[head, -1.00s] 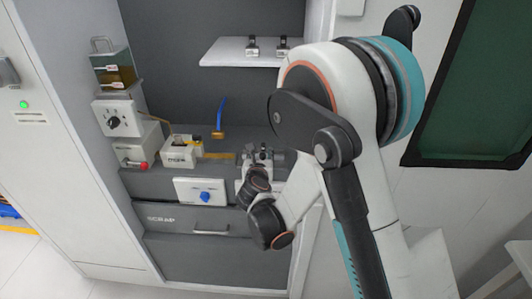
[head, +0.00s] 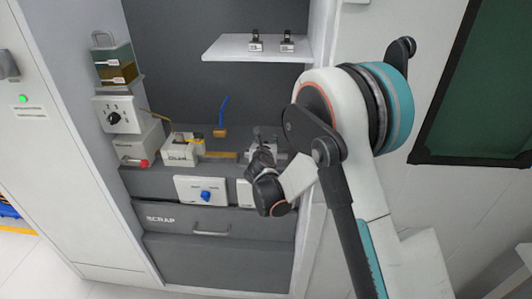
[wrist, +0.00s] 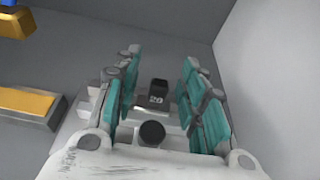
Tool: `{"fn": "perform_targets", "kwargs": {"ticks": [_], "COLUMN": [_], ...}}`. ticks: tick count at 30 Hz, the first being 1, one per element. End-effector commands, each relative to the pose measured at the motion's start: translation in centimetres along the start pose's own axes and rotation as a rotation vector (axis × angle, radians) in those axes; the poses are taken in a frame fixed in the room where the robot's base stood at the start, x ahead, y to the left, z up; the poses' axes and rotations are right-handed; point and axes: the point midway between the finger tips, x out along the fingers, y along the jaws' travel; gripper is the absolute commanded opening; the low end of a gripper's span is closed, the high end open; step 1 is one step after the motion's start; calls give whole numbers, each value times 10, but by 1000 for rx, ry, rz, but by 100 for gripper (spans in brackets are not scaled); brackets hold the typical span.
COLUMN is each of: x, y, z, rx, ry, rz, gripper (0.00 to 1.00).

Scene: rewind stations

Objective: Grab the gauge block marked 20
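A small dark block marked 20 (wrist: 158,88) stands on a pale base between the fingers of my gripper in the wrist view. My gripper (wrist: 160,98) is open, with its teal-padded fingers on either side of the block and visible gaps between. In the head view my gripper (head: 263,140) is over the right end of the grey bench, and my own wrist hides much of that spot. I cannot make out the block there.
Two small dark pieces on pale holders (head: 256,42) (head: 287,42) stand on the white upper shelf (head: 228,50). A brass-coloured bar (wrist: 25,102) lies left of my gripper. A grey wall (wrist: 275,75) rises close on the right. A round dark knob (wrist: 151,133) is near.

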Motion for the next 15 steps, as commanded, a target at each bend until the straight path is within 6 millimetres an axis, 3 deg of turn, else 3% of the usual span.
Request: {"fn": "perform_targets", "kwargs": {"ticks": [4, 9, 15], "x": [0, -1, -1], "y": [0, 0, 0], "z": [0, 0, 0], "rx": [0, 0, 0], "ry": [0, 0, 0], "rz": [0, 0, 0], "gripper": [36, 0, 0]}}
